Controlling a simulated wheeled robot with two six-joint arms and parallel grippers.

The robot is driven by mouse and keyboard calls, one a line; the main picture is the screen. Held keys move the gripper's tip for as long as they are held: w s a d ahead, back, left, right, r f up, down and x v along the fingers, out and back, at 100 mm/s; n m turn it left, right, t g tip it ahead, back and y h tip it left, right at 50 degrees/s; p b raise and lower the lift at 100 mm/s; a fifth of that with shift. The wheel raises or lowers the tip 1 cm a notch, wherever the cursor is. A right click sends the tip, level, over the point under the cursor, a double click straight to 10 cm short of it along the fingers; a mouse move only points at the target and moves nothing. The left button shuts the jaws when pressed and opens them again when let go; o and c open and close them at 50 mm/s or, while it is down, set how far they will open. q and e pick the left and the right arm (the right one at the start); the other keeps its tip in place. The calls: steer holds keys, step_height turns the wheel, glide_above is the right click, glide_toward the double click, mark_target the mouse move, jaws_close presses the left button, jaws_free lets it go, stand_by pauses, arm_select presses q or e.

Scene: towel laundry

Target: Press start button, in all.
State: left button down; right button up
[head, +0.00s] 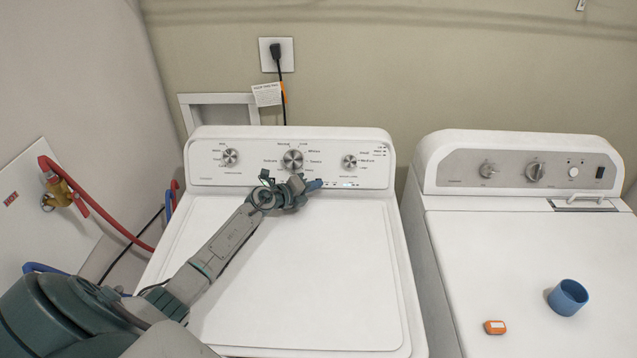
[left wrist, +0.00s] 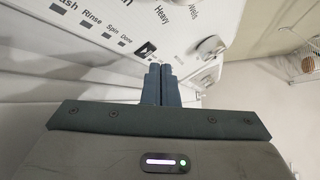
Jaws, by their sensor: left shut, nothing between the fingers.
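The white washer (head: 290,270) stands with its lid closed, and its control panel (head: 222,178) has three knobs along the back. My left gripper (head: 316,185) is at the panel's lower edge, below the middle knob, with its blue fingers shut and empty. In the left wrist view the shut fingertips (left wrist: 160,67) are close to the panel. A black square mark with a white icon (left wrist: 146,50) shows just beyond them, beside the Wash, Rinse, Spin and Done labels. I cannot tell whether the fingertips touch the panel. No clear start button shows in the head view. My right gripper is not in view.
Red and blue hoses (head: 100,212) run at the left wall. A power cord (head: 280,75) hangs behind the washer.

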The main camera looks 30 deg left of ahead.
arm_select(q)
steer(key=shift+w+f, duration=0.1)
steer(key=shift+w, duration=0.05)
steer(key=shift+w+a+f, duration=0.1)
steer(key=shift+w+a, duration=0.1)
stand_by(0.4)
steer(key=shift+w+b, duration=0.1)
steer(key=shift+b, duration=0.2)
steer(key=shift+w+a+f, duration=0.1)
steer(key=shift+a, duration=0.05)
steer(key=shift+f+b, duration=0.1)
steer(key=shift+b, duration=0.2)
stand_by(0.7)
